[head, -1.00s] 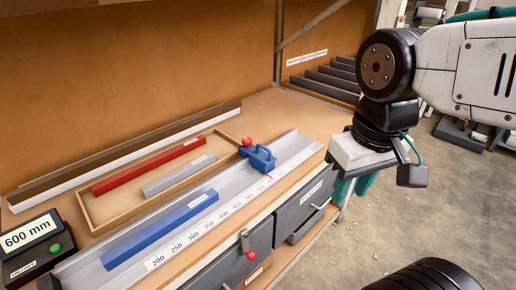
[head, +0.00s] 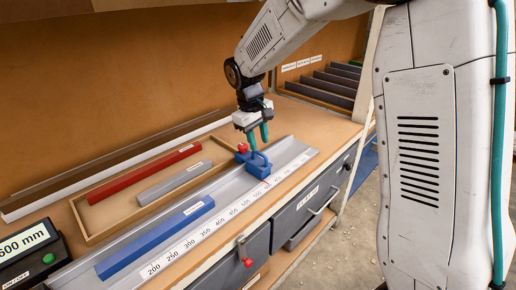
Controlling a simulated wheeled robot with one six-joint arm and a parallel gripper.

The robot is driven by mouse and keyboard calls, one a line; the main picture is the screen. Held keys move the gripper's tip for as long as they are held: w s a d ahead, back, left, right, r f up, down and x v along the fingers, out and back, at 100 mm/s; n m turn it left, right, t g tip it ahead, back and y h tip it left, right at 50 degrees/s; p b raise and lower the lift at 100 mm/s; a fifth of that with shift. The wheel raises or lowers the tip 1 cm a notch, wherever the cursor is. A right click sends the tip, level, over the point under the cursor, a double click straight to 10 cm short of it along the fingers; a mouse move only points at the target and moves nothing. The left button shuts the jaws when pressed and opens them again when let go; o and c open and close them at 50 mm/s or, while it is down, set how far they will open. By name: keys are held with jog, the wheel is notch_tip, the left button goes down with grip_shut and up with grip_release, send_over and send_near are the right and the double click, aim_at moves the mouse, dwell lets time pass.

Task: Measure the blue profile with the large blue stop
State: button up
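The blue profile (head: 156,238) lies lengthwise in the grey measuring channel (head: 215,205), beside the number scale (head: 205,232). The large blue stop (head: 258,166) sits on the channel to the right of the profile, with a clear gap between them. It has a handle and a red knob (head: 242,148). Nothing shows between the fingers. Whether a finger touches the stop cannot be told. The display box (head: 28,250) at the left reads 600 mm.
A shallow wooden tray (head: 87,238) behind the channel holds a red profile (head: 145,173) and a grey profile (head: 172,184). Brown and white strips lie along the back. A rack of dark bars (head: 325,85) stands at the far right. Drawers and a red-knobbed lever (head: 247,260) are at the bench front.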

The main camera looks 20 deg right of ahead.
aim_at(259, 153)
jog(key=shift+n+t, duration=0.3)
jog(key=shift+t, duration=0.3)
jog(key=w+f, duration=0.1)
jog(key=f, duration=0.1)
jog(key=w+d+f, duration=0.1)
jog(key=f, duration=0.1)
jog(key=w+f, duration=0.2)
jog(key=shift+d, duration=0.2)
grip_shut()
